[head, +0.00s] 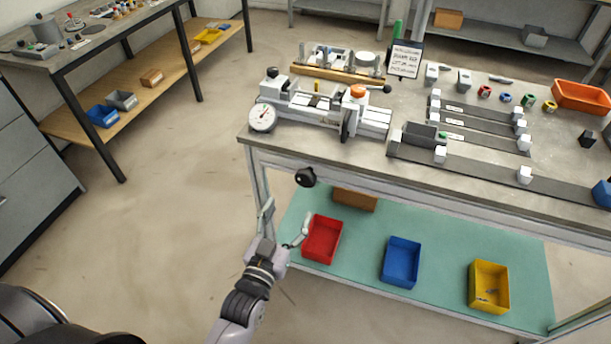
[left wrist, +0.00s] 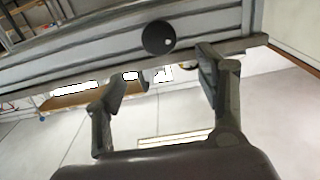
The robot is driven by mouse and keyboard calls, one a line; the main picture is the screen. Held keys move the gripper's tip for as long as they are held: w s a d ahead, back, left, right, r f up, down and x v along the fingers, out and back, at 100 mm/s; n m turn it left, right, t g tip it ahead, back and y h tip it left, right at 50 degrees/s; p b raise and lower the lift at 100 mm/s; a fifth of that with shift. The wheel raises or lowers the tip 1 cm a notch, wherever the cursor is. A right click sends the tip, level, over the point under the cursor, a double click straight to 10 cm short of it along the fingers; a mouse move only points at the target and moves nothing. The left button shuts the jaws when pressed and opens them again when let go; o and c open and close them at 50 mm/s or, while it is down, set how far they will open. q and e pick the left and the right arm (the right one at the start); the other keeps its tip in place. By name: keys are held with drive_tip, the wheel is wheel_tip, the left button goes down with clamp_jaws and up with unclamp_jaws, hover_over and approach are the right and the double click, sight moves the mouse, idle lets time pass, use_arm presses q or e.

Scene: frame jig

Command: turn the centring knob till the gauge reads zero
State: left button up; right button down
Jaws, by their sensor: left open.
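The black round centring knob (head: 306,177) sticks out from the bench's front edge, near its left corner. In the left wrist view the knob (left wrist: 158,37) shows beyond the fingertips, between them and a little above. The round white dial gauge (head: 262,117) sits at the left end of the jig (head: 330,108) on the bench top. Its reading is too small to make out. My left gripper (head: 287,214) is open and empty, below and in front of the knob, apart from it. Its fingers also show spread in the left wrist view (left wrist: 163,72). My right gripper is not in view.
A lower green shelf (head: 450,262) holds a red bin (head: 322,239), a blue bin (head: 401,262) and a yellow bin (head: 489,287). A bench leg (head: 260,190) stands close behind my left gripper.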

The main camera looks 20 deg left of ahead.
sight(304, 180)
use_arm(q)
drive_tip(key=w, duration=1.2)
drive_tip(key=shift+w+d, duration=0.2)
drive_tip(key=shift+c, duration=0.6)
drive_tip(key=c, duration=1)
drive_tip(key=shift+r+n+p, duration=0.1)
drive_tip(key=shift+n+p, duration=0.55)
drive_tip(key=shift+n, duration=0.65)
drive_tip(key=shift+n+p, duration=0.3)
drive_tip(key=shift+n, duration=0.4)
